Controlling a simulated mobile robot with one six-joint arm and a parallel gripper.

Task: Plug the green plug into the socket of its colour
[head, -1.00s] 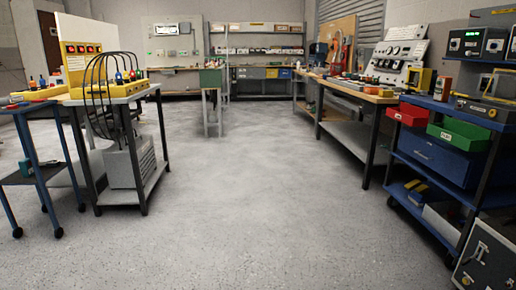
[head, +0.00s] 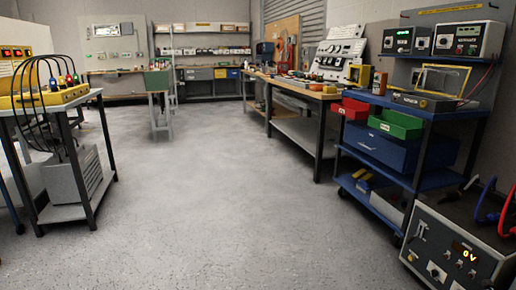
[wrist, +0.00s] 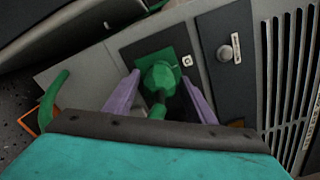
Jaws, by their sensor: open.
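In the wrist view, the green plug (wrist: 160,77) lies between the two lilac fingers of my gripper (wrist: 160,90), which stand apart with one on each side. The plug is in front of a green square plate (wrist: 182,62) on a dark panel and covers its middle. I cannot tell how far the plug is in, and the socket opening is hidden behind it. A green cable (wrist: 157,112) runs from the plug back toward my gripper. Another stretch of green cable (wrist: 52,97) shows at the left. My gripper does not show in the head view.
In the wrist view, a dark panel with a round knob (wrist: 225,53) and a vented grille (wrist: 290,70) are right of the plug. In the head view, a grey unit reading 0V (head: 455,250) stands at lower right, beside a blue cart (head: 400,165). The middle floor is clear.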

